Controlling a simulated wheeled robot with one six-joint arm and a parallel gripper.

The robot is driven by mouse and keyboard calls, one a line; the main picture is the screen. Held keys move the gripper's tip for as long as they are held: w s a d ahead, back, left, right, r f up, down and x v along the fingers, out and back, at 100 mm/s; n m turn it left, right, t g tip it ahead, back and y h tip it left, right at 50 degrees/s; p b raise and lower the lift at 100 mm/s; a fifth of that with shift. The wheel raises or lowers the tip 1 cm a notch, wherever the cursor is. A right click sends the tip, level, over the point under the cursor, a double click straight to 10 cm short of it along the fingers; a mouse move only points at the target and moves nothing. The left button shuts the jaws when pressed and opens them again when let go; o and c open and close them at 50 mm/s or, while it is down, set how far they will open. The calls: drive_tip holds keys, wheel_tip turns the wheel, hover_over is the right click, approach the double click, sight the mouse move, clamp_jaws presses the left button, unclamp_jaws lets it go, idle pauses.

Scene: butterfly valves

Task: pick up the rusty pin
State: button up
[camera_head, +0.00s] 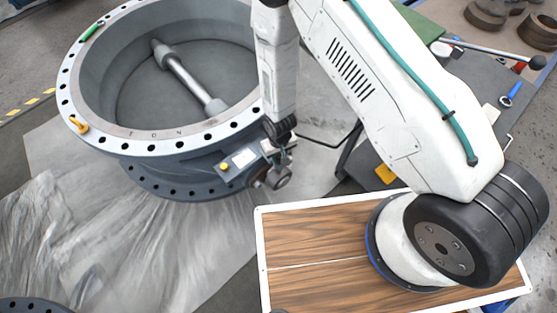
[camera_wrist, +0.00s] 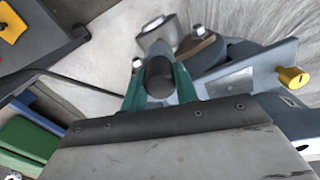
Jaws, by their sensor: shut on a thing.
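My gripper (camera_wrist: 160,88) shows in the wrist view with its two green fingers shut on a dark round-ended cylinder, which I take to be the rusty pin (camera_wrist: 159,68). The pin's end faces the camera; no clear rust shows, and its far part is hidden. In the head view my gripper (camera_head: 282,143) is at the side bracket of the large grey valve (camera_head: 150,148), where the pin is too small to make out. Whether the pin is still seated in the bracket or free of it, I cannot tell.
A yellow knob (camera_wrist: 293,77) sits on the grey bracket plate (camera_wrist: 235,82) close to my fingers. A brownish lug (camera_wrist: 199,50) and bolts are beyond them. Grey sheeting (camera_head: 130,245) covers the floor. A dark bench (camera_head: 490,85) with tools stands at the right.

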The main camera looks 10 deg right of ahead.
wheel_tip(320, 180, up, 18)
idle(0.9)
